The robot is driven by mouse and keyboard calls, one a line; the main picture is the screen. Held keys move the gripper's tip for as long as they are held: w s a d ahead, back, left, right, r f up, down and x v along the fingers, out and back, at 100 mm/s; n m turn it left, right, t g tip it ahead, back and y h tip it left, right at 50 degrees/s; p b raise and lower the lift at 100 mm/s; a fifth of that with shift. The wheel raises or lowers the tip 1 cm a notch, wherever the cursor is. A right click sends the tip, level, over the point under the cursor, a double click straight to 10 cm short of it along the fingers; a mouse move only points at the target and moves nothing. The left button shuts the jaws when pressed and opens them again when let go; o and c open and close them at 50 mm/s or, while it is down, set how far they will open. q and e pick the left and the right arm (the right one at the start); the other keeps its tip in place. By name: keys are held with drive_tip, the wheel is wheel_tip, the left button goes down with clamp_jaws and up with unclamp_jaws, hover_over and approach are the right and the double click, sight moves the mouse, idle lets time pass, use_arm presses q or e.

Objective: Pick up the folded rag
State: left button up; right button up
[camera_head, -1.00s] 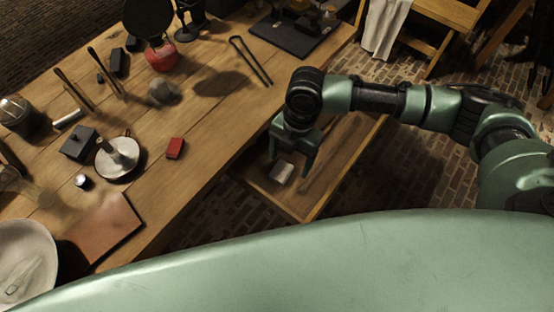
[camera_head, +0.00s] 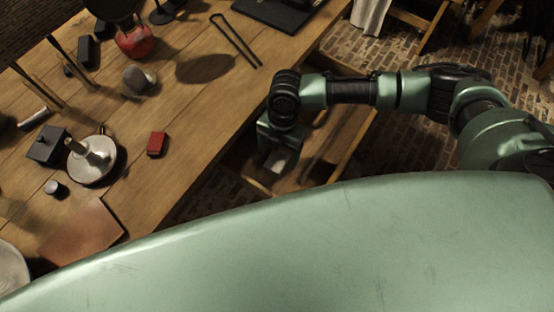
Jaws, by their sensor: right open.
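A small pale grey-white folded piece, which looks like the folded rag (camera_head: 278,161), lies in an open drawer (camera_head: 338,157) at the front of the workbench. My right gripper (camera_head: 281,155) points down into the drawer above the rag. Its jaws are open, with the pale patch showing between the fingers. The gripper partly covers the rag, and I cannot tell whether the fingers touch it. My left gripper is not in view.
The wooden workbench (camera_head: 185,105) holds a small red box (camera_head: 156,144), a metal dish (camera_head: 92,160), a dark box (camera_head: 47,145), a brown mat (camera_head: 82,232) and black tongs (camera_head: 236,40). Brick floor lies right of the drawer.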

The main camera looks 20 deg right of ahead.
sight(277, 160)
wheel_tip(277, 160, down, 2)
drive_tip(key=shift+s+a+f, duration=0.1)
drive_tip(key=c, duration=1.4)
drive_tip(key=shift+c, duration=0.2)
wheel_tip(277, 160, up, 20)
drive_tip(key=shift+p, duration=0.35)
